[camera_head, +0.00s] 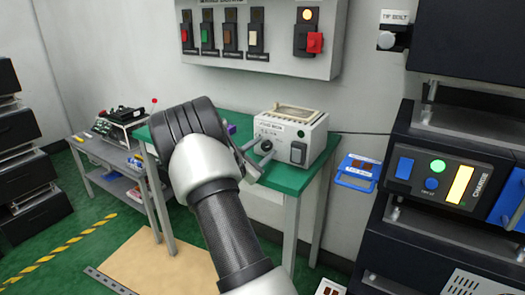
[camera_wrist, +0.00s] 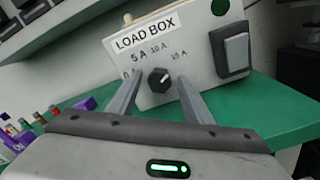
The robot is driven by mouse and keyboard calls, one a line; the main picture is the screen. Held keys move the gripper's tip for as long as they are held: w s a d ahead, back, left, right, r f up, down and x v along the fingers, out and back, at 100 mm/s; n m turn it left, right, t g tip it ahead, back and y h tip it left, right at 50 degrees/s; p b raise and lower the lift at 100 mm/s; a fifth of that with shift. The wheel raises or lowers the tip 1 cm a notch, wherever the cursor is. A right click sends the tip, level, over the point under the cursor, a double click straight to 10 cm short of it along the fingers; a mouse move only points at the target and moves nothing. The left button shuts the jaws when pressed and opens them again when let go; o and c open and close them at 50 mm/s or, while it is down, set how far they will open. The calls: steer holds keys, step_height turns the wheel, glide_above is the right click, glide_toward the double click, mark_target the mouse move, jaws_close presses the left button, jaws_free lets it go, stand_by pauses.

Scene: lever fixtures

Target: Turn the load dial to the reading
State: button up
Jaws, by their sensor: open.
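The load box (camera_head: 291,135) is a pale box on a green table in the head view. In the wrist view the load box (camera_wrist: 190,45) carries the label "LOAD BOX" and scale marks 0, 5 A, 10 A and 15 A. Its load dial (camera_wrist: 159,79) is a small black knob with a light pointer mark that seems to point up and right. The dial (camera_head: 266,146) also shows in the head view. My gripper (camera_wrist: 158,84) is open, with one finger on each side of the dial in the picture. I cannot tell whether the fingers touch it.
A rocker switch (camera_wrist: 235,51) is on the box, right of the dial. The green table (camera_head: 284,180) is bare in front of the box. Purple items (camera_wrist: 70,105) lie to the left. A wall panel with switches (camera_head: 262,38) hangs above. A black equipment rack (camera_head: 440,150) stands right.

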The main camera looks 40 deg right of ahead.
steer(key=shift+c, duration=0.3)
steer(key=c, duration=1)
steer(key=shift+n+p, duration=0.35)
steer(key=shift+n, duration=0.05)
steer(key=n+p, duration=0.2)
steer(key=shift+a+r+n, duration=0.1)
steer(key=shift+r+n, duration=0.05)
steer(key=shift+n, duration=0.15)
steer(key=n+p, duration=0.4)
steer(key=shift+w+n, duration=0.1)
steer(key=shift+n, duration=0.2)
steer(key=n+p, duration=0.2)
steer(key=n, duration=0.1)
steer(key=shift+n+p, duration=0.3)
steer(key=shift+p, duration=0.05)
steer(key=n+p, duration=0.2)
steer(key=n, duration=0.2)
steer(key=shift+f, duration=0.2)
steer(key=shift+n+p, duration=0.3)
steer(key=shift+p, duration=0.05)
